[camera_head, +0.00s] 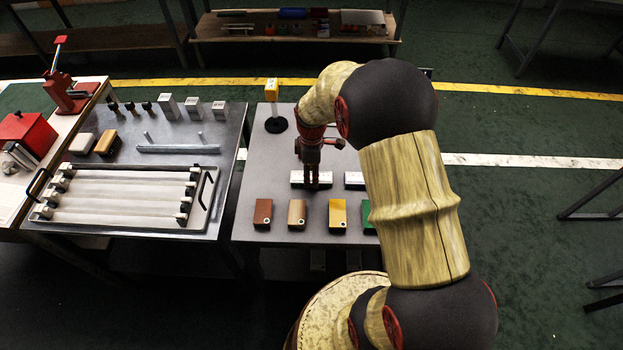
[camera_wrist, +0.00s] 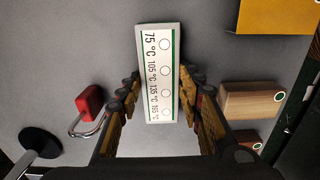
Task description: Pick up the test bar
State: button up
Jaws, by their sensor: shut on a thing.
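The test bar (camera_wrist: 158,72) is white with a green edge stripe, small circles and printed temperatures from 75 °C upward. My gripper (camera_wrist: 160,110) is shut on it, with a finger on each long side. In the head view, my gripper (camera_head: 314,184) points down over the grey table, and the bar (camera_head: 298,178) shows at its fingertips. Its far end sticks out past the fingers in the wrist view. I cannot tell whether the bar touches the table. A second white bar (camera_head: 354,180) lies to the right, partly behind my arm.
Brown (camera_head: 263,213), tan (camera_head: 297,213), yellow (camera_head: 338,213) and green (camera_head: 368,216) blocks line the near table edge. A red padlock (camera_wrist: 90,103) lies left of the bar in the wrist view. A yellow-topped stand (camera_head: 274,105) is at the back. A rack tray (camera_head: 125,228) sits left.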

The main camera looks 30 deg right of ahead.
jog(key=c, duration=0.6)
